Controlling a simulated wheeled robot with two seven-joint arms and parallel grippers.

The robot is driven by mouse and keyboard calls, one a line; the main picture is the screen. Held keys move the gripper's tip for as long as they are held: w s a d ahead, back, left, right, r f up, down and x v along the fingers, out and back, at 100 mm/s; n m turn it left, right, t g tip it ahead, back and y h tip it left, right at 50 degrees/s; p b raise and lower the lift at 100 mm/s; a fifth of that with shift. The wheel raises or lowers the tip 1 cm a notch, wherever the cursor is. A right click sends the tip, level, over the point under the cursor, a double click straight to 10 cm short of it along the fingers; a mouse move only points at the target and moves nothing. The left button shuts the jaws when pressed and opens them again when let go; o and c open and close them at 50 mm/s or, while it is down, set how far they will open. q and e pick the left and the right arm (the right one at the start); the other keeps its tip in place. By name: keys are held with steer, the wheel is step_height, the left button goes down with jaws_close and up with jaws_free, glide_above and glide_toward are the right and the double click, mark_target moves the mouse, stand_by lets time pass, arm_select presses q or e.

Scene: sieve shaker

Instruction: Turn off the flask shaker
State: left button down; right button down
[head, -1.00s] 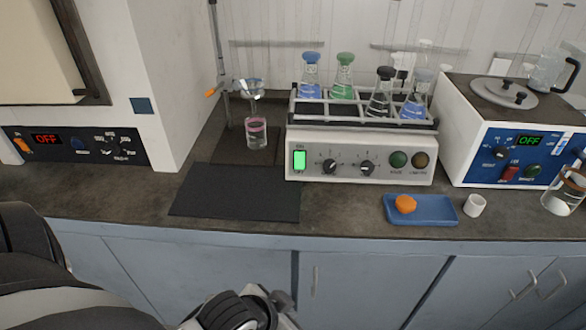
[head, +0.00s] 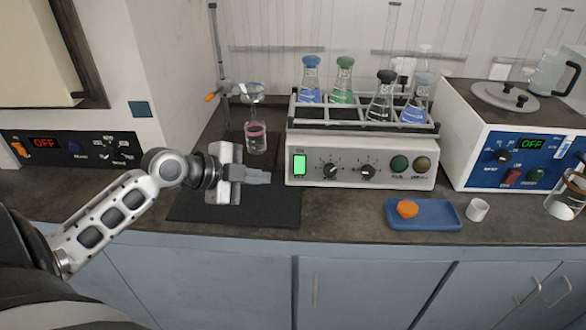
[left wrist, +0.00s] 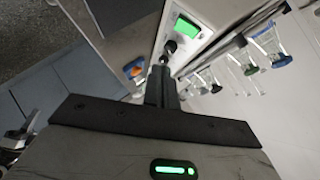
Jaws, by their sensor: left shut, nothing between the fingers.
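The flask shaker (head: 360,174) stands on the bench in the head view, with a rack of stoppered flasks on top. Its green lit power switch (head: 299,164) is at the left end of its front panel, with two black knobs and two round buttons to the right. The switch also shows in the left wrist view (left wrist: 187,27), just beyond the fingers. My left gripper (head: 268,177) is shut and empty, a short way left of the switch and pointing right at the panel. In the left wrist view the closed fingers (left wrist: 161,75) point towards the panel. My right gripper is not in view.
A black mat (head: 262,211) lies under my left gripper. A glass beaker (head: 256,138) stands behind it below a funnel. A blue tray (head: 436,214) with an orange object and a white cup (head: 477,209) sit in front of the shaker. Other machines stand at both sides.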

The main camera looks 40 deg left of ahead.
arm_select(q)
steer(key=shift+w+a+r+m+t, duration=0.2)
steer(key=shift+w+a+r, duration=0.1)
steer(key=shift+r, duration=0.2)
steer(key=shift+w+a+r+m+t, duration=0.1)
steer(key=shift+w+a+r+t, duration=0.15)
steer(key=shift+r, duration=0.25)
steer(key=p, duration=0.2)
glide_toward(300, 165)
steer(key=w+d+f, duration=0.1)
steer(key=w+d, duration=0.1)
steer(key=w, duration=0.1)
steer(key=w+d+f, duration=0.1)
steer(key=shift+w+d+f, duration=0.2)
steer(key=shift+d+f, duration=0.1)
steer(key=shift+d, duration=0.1)
steer(key=shift+w+a+f, duration=0.2)
steer(key=shift+w+f, duration=0.15)
steer(key=shift+f, duration=0.05)
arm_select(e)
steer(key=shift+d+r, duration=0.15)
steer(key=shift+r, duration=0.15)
arm_select(q)
steer(key=shift+b, duration=0.35)
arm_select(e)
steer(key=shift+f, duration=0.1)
